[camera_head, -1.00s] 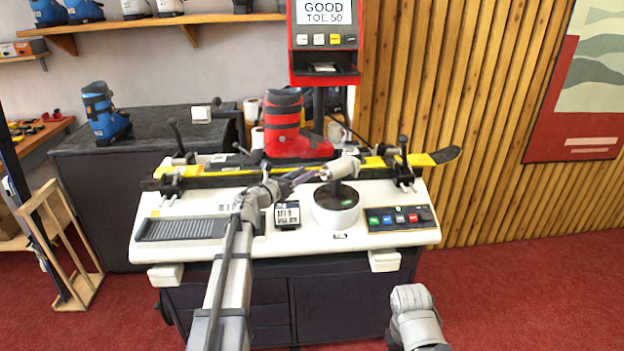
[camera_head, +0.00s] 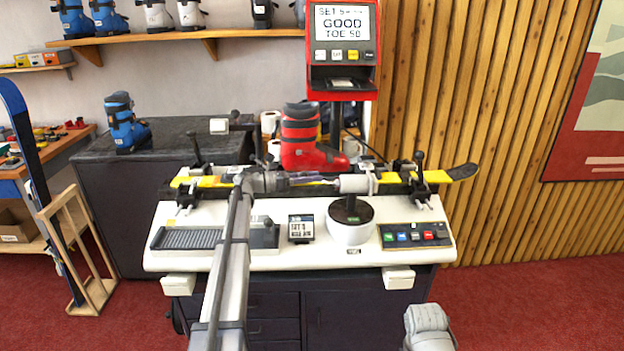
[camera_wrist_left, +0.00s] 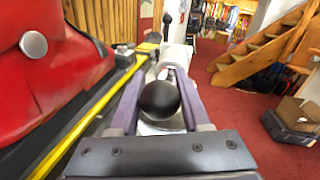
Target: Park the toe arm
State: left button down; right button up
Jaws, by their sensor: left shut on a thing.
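The toe arm (camera_head: 356,184) is a light grey cylinder on a dark post above a round white base (camera_head: 350,230) at the bench front. It lies level beside the ski, in front of the red boot (camera_head: 314,157). My left gripper (camera_head: 328,181) reaches in from the left with its purple fingers lined up with the arm. In the left wrist view it is shut around a black ball knob (camera_wrist_left: 160,100), with the grey arm beyond the fingertips. Where the knob joins the arm is hidden. My right gripper is out of view.
The yellow and black ski (camera_head: 450,174) is clamped along the bench, with upright clamp levers (camera_head: 419,160) near. A red display (camera_head: 343,45) reads GOOD, TOE 50. A button panel (camera_head: 414,236) sits at the right front. Red floor is clear at right.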

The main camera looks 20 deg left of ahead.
pick_arm(q)
jog(key=shift+w+r, duration=0.1)
jog(key=shift+w, duration=0.1)
jog(key=shift+c, duration=1.9)
grip_release()
jog(key=v, duration=0.7)
jog(key=shift+s+a, duration=0.25)
jog(key=shift+a, duration=0.05)
